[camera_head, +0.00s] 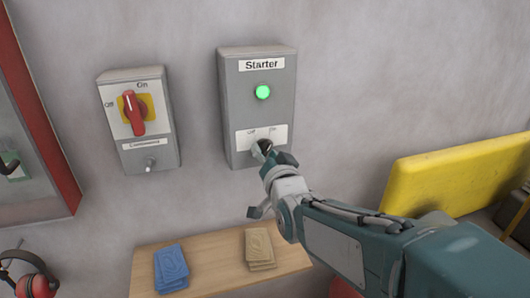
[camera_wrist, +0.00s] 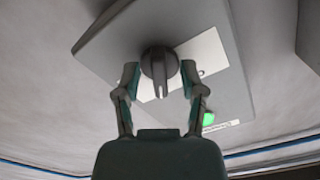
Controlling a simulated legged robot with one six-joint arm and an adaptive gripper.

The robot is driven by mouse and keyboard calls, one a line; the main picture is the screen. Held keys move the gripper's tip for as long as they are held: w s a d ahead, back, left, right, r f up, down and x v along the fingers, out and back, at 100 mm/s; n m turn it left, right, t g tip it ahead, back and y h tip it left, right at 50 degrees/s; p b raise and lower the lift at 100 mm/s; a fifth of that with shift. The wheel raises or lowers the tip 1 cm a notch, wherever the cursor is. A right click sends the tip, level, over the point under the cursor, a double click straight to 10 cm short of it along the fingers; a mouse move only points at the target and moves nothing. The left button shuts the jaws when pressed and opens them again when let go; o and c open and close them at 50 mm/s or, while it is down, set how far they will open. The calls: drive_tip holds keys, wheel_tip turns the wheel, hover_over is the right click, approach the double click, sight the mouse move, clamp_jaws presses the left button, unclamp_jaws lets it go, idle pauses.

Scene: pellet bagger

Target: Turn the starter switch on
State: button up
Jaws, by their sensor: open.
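The starter box (camera_head: 232,108) is a grey box on the wall with a "Starter" label and a bright green lamp (camera_head: 263,92). Its Off/On plate sits low on the front. The grey switch knob (camera_wrist: 159,60) shows in the wrist view. Its pointer is directed down toward my palm, which appears to be the On side, away from the small Off mark. My gripper (camera_head: 271,154) is at the knob, its fingers open on either side of it with visible gaps. In the head view the gripper largely covers the knob.
A Continuous switch box (camera_head: 155,105) with a red knob hangs to the left. Below, a wooden shelf (camera_head: 215,270) holds blue and tan packets. A yellow panel (camera_head: 450,175) stands at right; a red-framed cabinet (camera_head: 45,130) is at far left.

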drive_tip(key=v, duration=0.7)
drive_tip(key=shift+s, duration=0.15)
